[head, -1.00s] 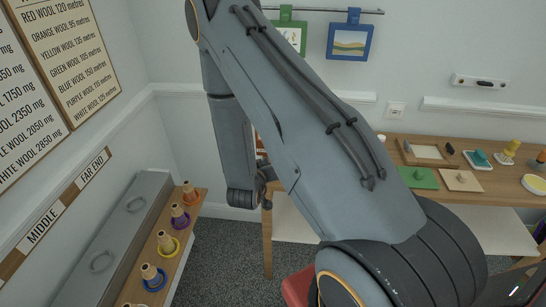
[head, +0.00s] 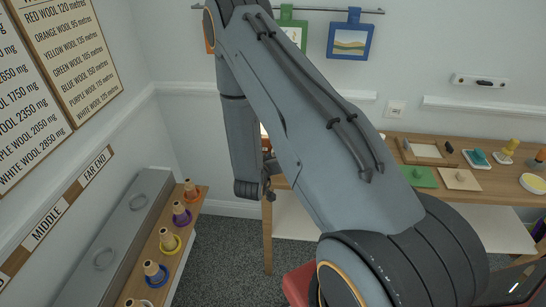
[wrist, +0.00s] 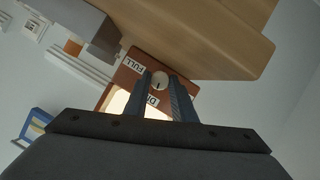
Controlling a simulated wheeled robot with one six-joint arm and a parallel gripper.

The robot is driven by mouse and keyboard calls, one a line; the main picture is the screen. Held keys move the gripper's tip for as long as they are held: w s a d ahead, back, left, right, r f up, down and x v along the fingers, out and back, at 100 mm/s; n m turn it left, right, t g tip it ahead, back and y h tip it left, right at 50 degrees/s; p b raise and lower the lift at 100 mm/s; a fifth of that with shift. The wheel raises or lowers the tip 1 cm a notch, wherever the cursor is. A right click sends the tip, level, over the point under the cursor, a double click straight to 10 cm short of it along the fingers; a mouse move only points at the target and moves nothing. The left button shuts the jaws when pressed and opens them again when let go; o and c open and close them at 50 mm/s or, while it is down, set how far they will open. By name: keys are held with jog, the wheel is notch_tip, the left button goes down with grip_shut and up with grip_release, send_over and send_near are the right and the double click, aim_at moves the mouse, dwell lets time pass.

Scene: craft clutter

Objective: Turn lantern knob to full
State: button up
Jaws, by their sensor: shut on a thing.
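The lantern (wrist: 115,97) shows in the wrist view as a red-brown body with a pale, bright panel, tilted in the picture. Its round pale knob (wrist: 160,78) has a dark pointer mark and sits between a FULL label (wrist: 131,65) and a label starting "DI" (wrist: 152,100), which a finger partly covers. My gripper (wrist: 160,82) has its two dark fingers on either side of the knob, shut on it. In the head view my gripper (head: 269,188) is at the left end of the bench, and my arm hides most of the lantern.
A wooden bench (head: 400,190) runs along the back wall with a green board (head: 420,177) and small craft items on its right. A shelf of wool cones (head: 181,214) stands at the left. Grey floor lies between them. Picture frames hang above.

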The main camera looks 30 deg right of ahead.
jog(key=m, duration=0.1)
jog(key=m+y, duration=0.1)
jog(key=m+t+y+b, duration=0.1)
jog(key=shift+s+d, duration=0.15)
jog(key=shift+d, duration=0.1)
jog(key=m+t+y+b, duration=0.1)
jog(key=m, duration=0.1)
jog(key=m+t+y+b, duration=0.1)
jog(key=m, duration=0.1)
jog(key=shift+d, duration=0.1)
dwell(0.4)
dwell(0.5)
jog(key=o, duration=0.8)
jog(key=shift+s, duration=0.1)
jog(key=shift+b+v, duration=1.15)
jog(key=shift+v, duration=2.75)
